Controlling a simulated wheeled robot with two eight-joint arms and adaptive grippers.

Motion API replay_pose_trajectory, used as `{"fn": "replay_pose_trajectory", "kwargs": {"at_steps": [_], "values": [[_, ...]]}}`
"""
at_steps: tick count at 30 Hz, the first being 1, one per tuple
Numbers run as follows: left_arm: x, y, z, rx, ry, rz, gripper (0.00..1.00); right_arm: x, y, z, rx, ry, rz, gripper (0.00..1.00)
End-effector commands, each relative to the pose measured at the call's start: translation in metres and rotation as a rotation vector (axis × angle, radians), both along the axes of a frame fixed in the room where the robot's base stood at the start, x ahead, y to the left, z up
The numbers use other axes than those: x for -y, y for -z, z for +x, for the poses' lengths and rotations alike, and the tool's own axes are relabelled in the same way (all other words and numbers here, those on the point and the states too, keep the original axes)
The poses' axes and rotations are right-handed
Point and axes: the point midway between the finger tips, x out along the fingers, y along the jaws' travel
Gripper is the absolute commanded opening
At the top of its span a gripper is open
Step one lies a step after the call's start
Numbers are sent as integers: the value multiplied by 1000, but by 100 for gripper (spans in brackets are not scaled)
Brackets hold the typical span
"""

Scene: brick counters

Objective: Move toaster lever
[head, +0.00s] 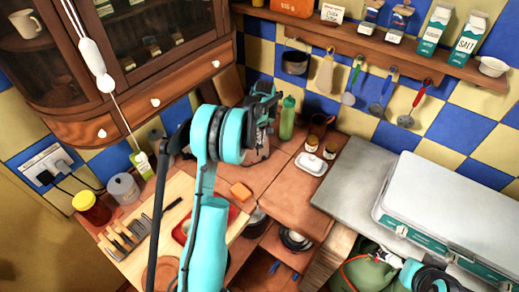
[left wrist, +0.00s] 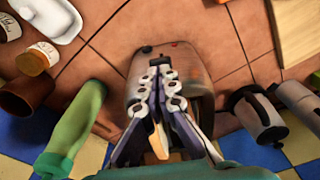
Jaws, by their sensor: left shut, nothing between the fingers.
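The toaster (left wrist: 190,60) is a rounded metallic body on the tiled counter in the left wrist view, with a small red spot near its top edge. In the head view the toaster (head: 257,156) is mostly hidden behind my left arm and gripper. My left gripper (left wrist: 161,68) is shut and empty, its fingers over the toaster; I cannot tell whether they touch it. In the head view the left gripper (head: 264,105) shows in front of the back wall. The lever is not clearly visible. Only a teal and black part of my right arm shows at the bottom right.
A green bottle (head: 288,118) stands beside the toaster, with small jars (head: 312,143) and a white butter dish (head: 310,164) to its right. A coffee pot (left wrist: 256,114) stands at its other side. A cutting board (head: 187,190) lies on the left counter.

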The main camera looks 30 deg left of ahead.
Motion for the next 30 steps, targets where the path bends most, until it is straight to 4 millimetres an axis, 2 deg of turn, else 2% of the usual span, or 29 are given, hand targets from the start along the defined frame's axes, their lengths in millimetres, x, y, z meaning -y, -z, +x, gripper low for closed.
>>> {"fn": "replay_pose_trajectory", "kwargs": {"at_steps": [1,6,22,30], "values": [[-1,10,0,0,0,0,0,0,6,0,0,0,0,100],[-2,25,1,0,0,0,0,0,13,0,0,0,0,100],[-2,34,1,0,0,0,0,0,18,0,0,0,0,100],[-2,66,1,0,0,0,0,0,44,0,0,0,0,100]]}}
